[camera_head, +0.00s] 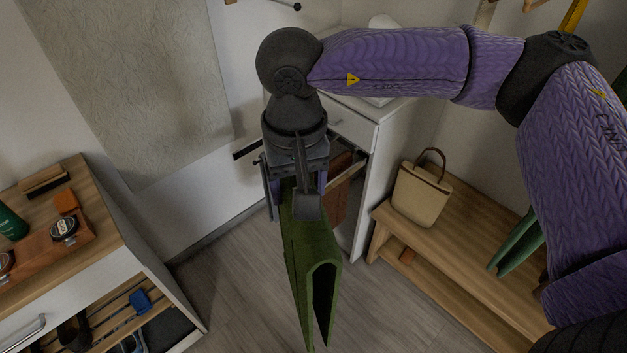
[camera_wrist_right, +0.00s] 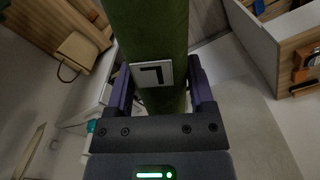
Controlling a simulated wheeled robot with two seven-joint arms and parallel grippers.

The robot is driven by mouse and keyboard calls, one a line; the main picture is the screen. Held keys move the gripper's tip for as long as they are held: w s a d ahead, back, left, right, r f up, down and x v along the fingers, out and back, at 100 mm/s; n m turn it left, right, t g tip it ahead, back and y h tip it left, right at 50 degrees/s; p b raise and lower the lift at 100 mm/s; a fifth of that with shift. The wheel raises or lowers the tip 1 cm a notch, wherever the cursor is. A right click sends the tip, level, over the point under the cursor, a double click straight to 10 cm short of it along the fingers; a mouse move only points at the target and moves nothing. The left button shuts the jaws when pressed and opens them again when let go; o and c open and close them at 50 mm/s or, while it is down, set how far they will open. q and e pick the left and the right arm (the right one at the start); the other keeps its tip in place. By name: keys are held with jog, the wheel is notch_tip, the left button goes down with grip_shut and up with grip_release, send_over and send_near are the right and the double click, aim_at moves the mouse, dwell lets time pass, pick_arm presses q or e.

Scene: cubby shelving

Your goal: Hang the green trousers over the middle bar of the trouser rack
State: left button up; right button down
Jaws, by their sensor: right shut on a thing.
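The green trousers (camera_head: 312,245) hang folded in an inverted U, with their lower ends above the floor in the head view. My right gripper (camera_head: 296,195) is shut on their upper part and points down. The trousers also run between its fingers (camera_wrist_right: 160,95) in the right wrist view (camera_wrist_right: 152,25). The trouser rack (camera_head: 347,176) shows partly behind the gripper, in the open white cabinet, with a brown garment (camera_head: 340,198) hanging there. My gripper and the trousers hide much of the rack, so I cannot make out its middle bar. My left gripper is not in view.
A white cabinet (camera_head: 372,150) stands right behind the gripper. A wooden bench (camera_head: 440,255) with a beige bag (camera_head: 420,192) is at the right. A wood-topped unit (camera_head: 105,235) with small items stands at the left. The floor between is clear.

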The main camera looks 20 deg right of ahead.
jog(key=w+a+f+m, duration=0.25)
jog(key=a+m, duration=0.35)
jog(key=a, duration=0.9)
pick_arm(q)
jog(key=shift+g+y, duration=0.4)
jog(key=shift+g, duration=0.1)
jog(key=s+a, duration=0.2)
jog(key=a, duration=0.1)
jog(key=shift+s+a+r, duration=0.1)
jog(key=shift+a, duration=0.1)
pick_arm(e)
jog(key=s+a+f+m, duration=0.2)
jog(key=s+a+m, duration=0.4)
jog(key=a, duration=0.7)
jog(key=shift+s+a, duration=0.3)
jog(key=shift+s, duration=0.3)
jog(key=shift+f+m, duration=0.1)
jog(key=shift+m, duration=0.2)
